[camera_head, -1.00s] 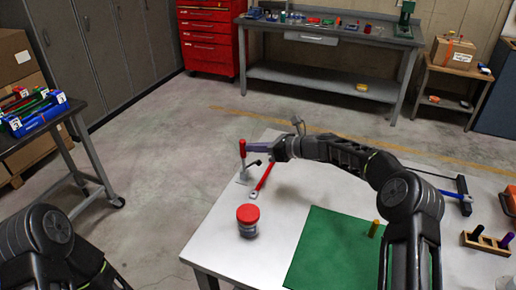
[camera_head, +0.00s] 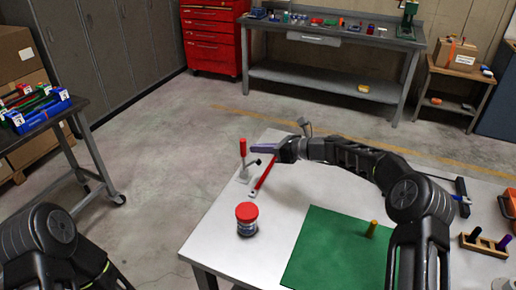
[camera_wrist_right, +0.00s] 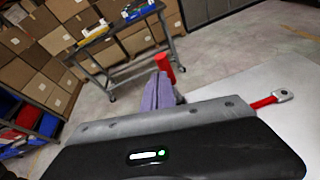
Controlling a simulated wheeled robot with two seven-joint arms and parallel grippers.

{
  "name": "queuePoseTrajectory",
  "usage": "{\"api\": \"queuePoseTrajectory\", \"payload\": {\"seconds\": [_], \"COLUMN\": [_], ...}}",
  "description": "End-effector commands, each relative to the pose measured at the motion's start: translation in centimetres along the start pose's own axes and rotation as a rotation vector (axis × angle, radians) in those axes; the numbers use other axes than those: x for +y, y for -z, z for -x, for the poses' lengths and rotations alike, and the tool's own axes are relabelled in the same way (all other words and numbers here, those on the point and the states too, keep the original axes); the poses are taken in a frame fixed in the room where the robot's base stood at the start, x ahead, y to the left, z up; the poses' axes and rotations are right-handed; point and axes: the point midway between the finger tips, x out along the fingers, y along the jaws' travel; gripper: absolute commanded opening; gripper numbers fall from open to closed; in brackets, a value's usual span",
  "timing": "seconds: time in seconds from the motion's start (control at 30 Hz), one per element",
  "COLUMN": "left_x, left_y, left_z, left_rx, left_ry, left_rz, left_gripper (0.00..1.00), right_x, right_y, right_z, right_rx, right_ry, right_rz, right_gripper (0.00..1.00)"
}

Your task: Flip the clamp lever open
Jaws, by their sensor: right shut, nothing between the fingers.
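The clamp (camera_head: 246,173) stands near the far left edge of the white worktable. Its lever has a red grip (camera_head: 243,147) that points upright. My right gripper (camera_head: 256,142) is shut and empty, just right of the red grip, with its purple-grey fingers angled up and left. In the right wrist view the shut fingers (camera_wrist_right: 160,92) partly cover the red grip (camera_wrist_right: 166,66) behind them. I cannot tell whether they touch. My left arm shows at the lower left, but its gripper is out of view.
A red-handled tool (camera_head: 263,175) lies beside the clamp, below my right gripper. A green mat (camera_head: 325,250) covers the front middle, and a wooden holder (camera_head: 484,244) is at the right.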

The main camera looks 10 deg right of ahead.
Motion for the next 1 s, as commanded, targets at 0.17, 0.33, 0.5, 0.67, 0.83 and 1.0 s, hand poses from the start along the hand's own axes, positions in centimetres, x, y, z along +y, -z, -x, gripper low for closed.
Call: {"api": "queuePoseTrajectory", "payload": {"seconds": [0.17,0.33,0.5,0.67,0.83,1.0], "left_x": [-0.2,-0.4,-0.4,-0.4,-0.4,-0.4], "left_y": [0.0,0.2,0.2,0.2,0.2,0.2], "left_z": [-0.9,-1.3,-1.5,-1.5,-1.5,-1.5], "left_rx": [0.001,0.004,0.004,0.004,0.004,0.004], "left_ry": [-0.003,-0.004,-0.006,-0.006,-0.006,-0.006], "left_rz": [-0.003,-0.003,-0.005,-0.005,-0.004,-0.004], "left_gripper": [0.39,0.39,0.39,0.39,0.39,0.39], "right_x": [0.5,1.1,1.5,1.6,1.6,1.6], "right_y": [-2.7,-5.5,-7.2,-7.7,-7.7,-7.7], "right_z": [2.2,4.0,5.2,5.5,5.5,5.5], "right_rx": [0.002,0.005,0.007,0.008,0.008,0.008], "right_ry": [0.002,0.002,0.001,0.0,0.0,0.0], "right_rz": [0.005,0.003,-0.001,-0.003,-0.003,-0.003], "right_gripper": [0.0,0.0,0.0,0.0,0.0,0.0]}}
